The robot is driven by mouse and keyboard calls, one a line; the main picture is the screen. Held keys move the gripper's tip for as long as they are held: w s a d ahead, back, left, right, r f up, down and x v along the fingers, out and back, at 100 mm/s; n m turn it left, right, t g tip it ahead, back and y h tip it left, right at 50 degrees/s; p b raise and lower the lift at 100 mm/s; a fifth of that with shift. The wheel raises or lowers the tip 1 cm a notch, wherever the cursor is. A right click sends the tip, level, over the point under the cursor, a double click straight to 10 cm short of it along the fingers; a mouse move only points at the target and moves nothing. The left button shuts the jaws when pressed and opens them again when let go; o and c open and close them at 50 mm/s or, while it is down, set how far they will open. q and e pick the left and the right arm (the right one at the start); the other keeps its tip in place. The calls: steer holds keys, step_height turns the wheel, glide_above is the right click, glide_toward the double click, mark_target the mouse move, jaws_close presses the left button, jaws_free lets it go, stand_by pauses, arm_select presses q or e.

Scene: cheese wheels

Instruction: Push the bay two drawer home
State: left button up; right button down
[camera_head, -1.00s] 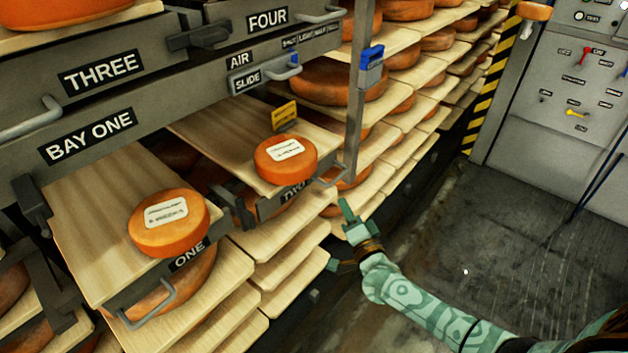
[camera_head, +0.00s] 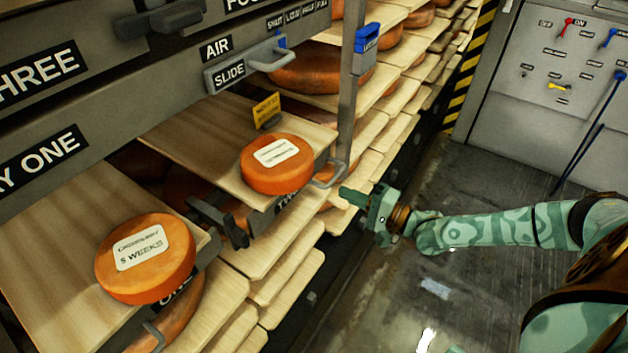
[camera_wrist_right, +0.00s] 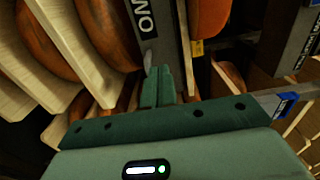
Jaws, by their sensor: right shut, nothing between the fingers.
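The bay two drawer (camera_head: 205,140) is a wooden board with a grey front, pulled out from the rack. An orange cheese wheel (camera_head: 262,177) with a white label sits at its front end. A grey bar handle (camera_head: 327,174) sticks out at the right of its front. My right gripper (camera_head: 345,194) is shut and empty, just right of and slightly below that handle; I cannot tell whether it touches. In the right wrist view my shut fingers (camera_wrist_right: 161,78) point at the dark drawer front (camera_wrist_right: 140,28) with its partly seen label. My left gripper is not in view.
The bay one drawer (camera_head: 60,240) is also out at lower left, with a cheese wheel (camera_head: 145,257) labelled 5 weeks. A metal post (camera_head: 350,100) with a blue clip (camera_head: 367,38) stands behind the handle. Dark floor (camera_head: 450,190) and a control cabinet (camera_head: 555,80) lie right.

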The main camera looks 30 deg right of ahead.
mark_target(316, 186)
steer(key=b+x, duration=0.2)
steer(key=x, duration=0.6)
steer(key=shift+f+b, duration=0.15)
steer(key=shift+b, duration=0.2)
steer(key=shift+w+a, duration=0.2)
steer(key=shift+w, duration=0.4)
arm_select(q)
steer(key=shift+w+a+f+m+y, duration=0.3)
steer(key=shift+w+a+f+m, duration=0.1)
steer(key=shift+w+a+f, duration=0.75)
